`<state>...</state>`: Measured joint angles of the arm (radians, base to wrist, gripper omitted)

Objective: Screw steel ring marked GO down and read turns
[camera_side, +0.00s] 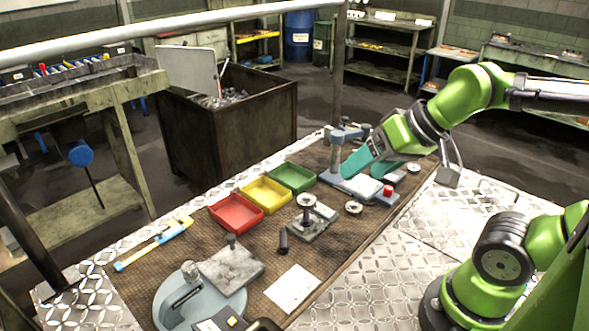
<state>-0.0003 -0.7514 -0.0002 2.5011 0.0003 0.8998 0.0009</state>
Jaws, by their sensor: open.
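Several small steel rings show, but any GO mark is too small to read. One ring (354,207) lies flat on the brown mat, right of a grey block (312,226). Another ring-like piece (306,200) sits at the top of an upright stem on that block; I cannot tell whether it is threaded on. A third round piece (413,168) lies near the mat's far right end. My gripper (363,175) has teal fingers, spread apart and seemingly empty. It is over the blue-grey fixture (385,199) at the back right, apart from the ring on the mat.
Red (236,213), yellow (266,194) and green (291,177) trays line the mat's left edge. A yellow-blue caliper-like tool (152,245), a round grey-blue stand (205,298), a dark bolt (283,240) and a white card (292,288) lie nearer. The mat's right front is clear.

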